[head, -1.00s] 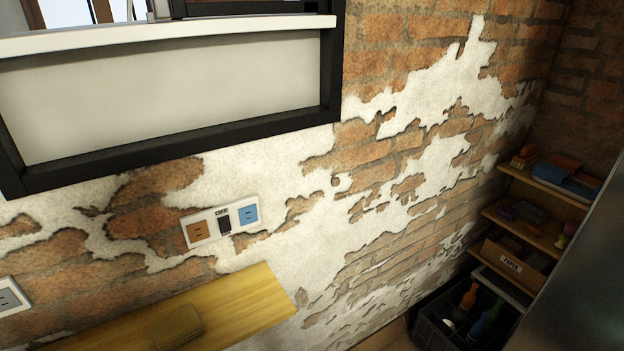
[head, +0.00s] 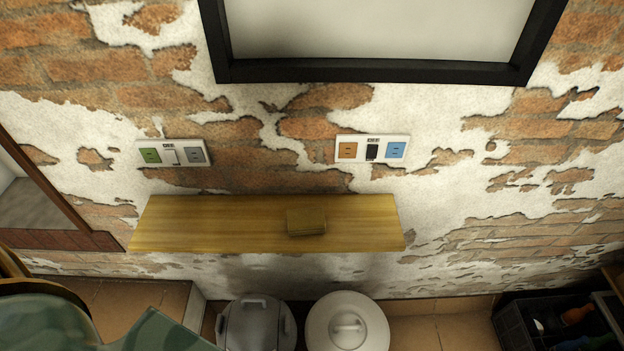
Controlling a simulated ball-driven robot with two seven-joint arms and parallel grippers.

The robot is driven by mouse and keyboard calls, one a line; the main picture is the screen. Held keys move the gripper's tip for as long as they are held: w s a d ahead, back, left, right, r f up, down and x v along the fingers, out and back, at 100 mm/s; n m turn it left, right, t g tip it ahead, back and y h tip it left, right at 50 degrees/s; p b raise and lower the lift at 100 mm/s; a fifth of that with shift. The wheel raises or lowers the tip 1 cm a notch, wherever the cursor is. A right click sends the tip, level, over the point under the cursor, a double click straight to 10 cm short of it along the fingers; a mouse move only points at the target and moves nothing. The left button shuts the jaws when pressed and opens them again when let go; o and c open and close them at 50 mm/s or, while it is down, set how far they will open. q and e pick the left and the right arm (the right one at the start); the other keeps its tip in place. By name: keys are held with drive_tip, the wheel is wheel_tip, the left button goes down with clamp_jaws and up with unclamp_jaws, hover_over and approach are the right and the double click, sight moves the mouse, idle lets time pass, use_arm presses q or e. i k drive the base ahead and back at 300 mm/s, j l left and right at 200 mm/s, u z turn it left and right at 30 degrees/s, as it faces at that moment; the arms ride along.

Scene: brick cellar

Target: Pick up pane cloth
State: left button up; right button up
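A small folded cloth, brownish-yellow and close in colour to the wood, lies on the wall shelf; I take it as the pane cloth (head: 306,222). It sits right of the middle of the long yellow wooden shelf (head: 220,222), near its front edge. Nothing touches it from above. Neither of my grippers shows in the head view.
Two switch plates (head: 173,153) (head: 372,149) are on the brick wall above the shelf. A black-framed window (head: 380,72) is higher up. A grey lidded bin (head: 256,325) and a white lidded bin (head: 347,322) stand below. A black crate (head: 510,325) is at lower right.

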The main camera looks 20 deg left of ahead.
sight(306, 221)
drive_tip(key=i+j+u, duration=0.1)
drive_tip(key=u, duration=0.75)
